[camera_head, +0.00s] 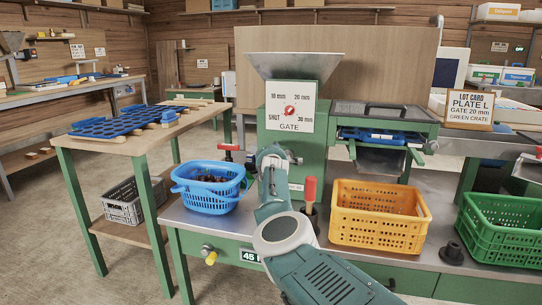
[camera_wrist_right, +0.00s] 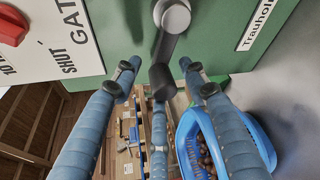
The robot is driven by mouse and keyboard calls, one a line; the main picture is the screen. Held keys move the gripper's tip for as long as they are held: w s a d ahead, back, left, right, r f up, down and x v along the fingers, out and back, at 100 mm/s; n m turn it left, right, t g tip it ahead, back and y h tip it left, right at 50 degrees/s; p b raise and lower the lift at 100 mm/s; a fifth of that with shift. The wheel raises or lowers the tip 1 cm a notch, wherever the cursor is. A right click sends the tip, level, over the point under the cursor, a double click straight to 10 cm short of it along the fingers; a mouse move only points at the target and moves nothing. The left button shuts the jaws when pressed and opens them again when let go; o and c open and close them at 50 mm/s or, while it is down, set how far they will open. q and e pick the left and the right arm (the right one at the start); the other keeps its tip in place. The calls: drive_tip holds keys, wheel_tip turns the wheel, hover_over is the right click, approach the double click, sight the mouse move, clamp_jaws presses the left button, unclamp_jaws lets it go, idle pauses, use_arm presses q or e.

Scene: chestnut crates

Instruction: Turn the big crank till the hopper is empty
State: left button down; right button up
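The grey hopper (camera_head: 293,66) sits on top of the green machine in the head view; its inside does not show. In the right wrist view a crank with a round grey hub (camera_wrist_right: 174,16) and a dark arm ends in a dark knob (camera_wrist_right: 162,82). My right gripper (camera_head: 272,158) is at the machine's front in the head view and mostly hides this crank. In the right wrist view its blue fingers (camera_wrist_right: 158,75) are spread around the knob, with gaps visible at both sides. My left gripper is not in view.
A blue basket (camera_head: 208,200) with brown chestnuts stands left of my right gripper. A yellow crate (camera_head: 380,232) and green crate (camera_head: 500,245) stand to the right. An upright red handle (camera_head: 310,189) is close beside my right arm. The gate dial (camera_head: 290,110) is above.

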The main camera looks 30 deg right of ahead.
drive_tip(key=shift+a, duration=0.1)
drive_tip(key=v, duration=0.7)
drive_tip(key=shift+s, duration=0.25)
idle(0.5)
